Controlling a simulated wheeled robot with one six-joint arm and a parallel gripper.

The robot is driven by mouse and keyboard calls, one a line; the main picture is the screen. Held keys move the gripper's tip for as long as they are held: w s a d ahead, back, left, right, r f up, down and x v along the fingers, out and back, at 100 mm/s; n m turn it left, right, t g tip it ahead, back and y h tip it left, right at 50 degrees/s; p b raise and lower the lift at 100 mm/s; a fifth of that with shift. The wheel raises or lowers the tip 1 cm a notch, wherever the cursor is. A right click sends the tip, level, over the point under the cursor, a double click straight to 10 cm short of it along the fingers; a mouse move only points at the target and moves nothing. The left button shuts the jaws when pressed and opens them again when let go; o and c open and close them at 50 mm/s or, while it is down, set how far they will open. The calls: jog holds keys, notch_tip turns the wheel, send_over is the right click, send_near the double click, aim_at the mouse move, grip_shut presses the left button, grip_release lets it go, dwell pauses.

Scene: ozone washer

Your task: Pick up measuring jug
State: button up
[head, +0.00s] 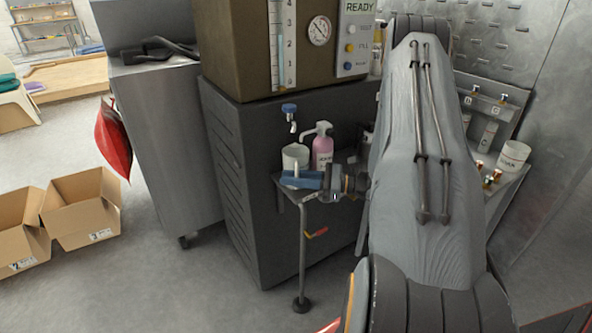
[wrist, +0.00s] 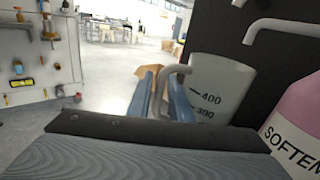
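The measuring jug (head: 294,155) is a white, translucent cup on the small shelf beside the dark cabinet. In the wrist view the jug (wrist: 223,85) shows 400 and 300 marks, and its grey handle faces my gripper. My gripper (head: 298,180), with blue fingers, is at the near side of the jug in the head view. In the wrist view my gripper (wrist: 165,97) has its fingers apart, one on each side of the handle. A narrow gap shows between the fingers, and firm contact with the handle is not visible.
A pink softener bottle (head: 322,148) stands close to the right of the jug. A tap (head: 290,115) hangs above the jug. The dark cabinet (head: 265,210) is behind the shelf.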

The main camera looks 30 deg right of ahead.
jog(key=shift+x, duration=1.2)
grip_shut()
jog(key=shift+r, duration=0.2)
